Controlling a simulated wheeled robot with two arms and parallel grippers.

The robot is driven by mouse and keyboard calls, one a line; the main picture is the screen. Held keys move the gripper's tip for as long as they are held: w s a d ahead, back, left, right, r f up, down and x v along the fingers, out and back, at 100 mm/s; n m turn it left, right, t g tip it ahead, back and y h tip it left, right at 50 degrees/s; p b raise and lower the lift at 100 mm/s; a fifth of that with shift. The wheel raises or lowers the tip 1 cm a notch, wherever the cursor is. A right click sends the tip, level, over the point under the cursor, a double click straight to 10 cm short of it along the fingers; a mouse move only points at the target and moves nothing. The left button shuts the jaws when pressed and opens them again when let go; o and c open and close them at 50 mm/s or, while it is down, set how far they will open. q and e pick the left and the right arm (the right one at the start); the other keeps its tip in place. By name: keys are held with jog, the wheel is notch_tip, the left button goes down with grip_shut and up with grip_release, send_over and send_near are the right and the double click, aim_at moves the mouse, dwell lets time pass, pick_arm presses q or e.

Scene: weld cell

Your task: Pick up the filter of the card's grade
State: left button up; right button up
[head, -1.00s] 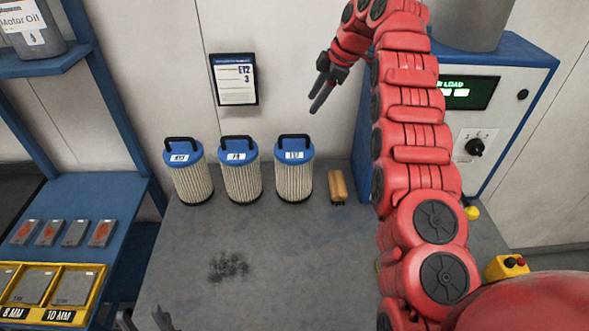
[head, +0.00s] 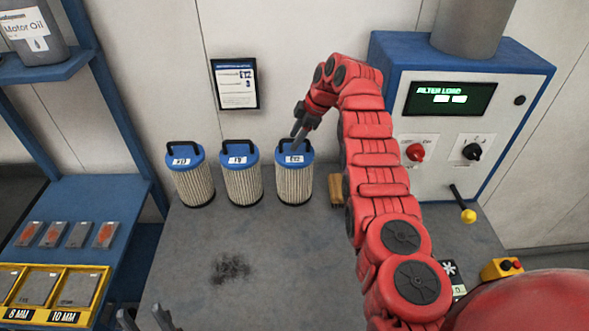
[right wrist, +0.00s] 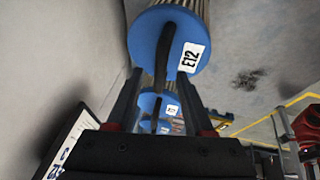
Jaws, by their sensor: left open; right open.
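Three pleated filters with blue caps and black handles stand in a row on the bench: a left one (head: 192,182), a middle one (head: 242,182) and a right one (head: 294,184). The wall card (head: 236,84) shows E12 in large print. The right filter's label reads E12 in the right wrist view (right wrist: 163,50); the other labels are too small to read surely. My right gripper (head: 297,139) is open at the right filter's top. In the right wrist view its fingers (right wrist: 159,80) lie either side of the handle, not closed. My left gripper (head: 146,318) is open at the bottom edge, partly cut off.
A wooden-backed brush (head: 336,190) lies right of the filters, partly behind my right arm. A blue-and-grey machine (head: 455,120) with a display and knobs stands at the right. A blue shelf (head: 85,205) with plates and a yellow tray is at the left.

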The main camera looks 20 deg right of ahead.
jog(key=shift+x, duration=1.1)
grip_shut()
dwell(0.5)
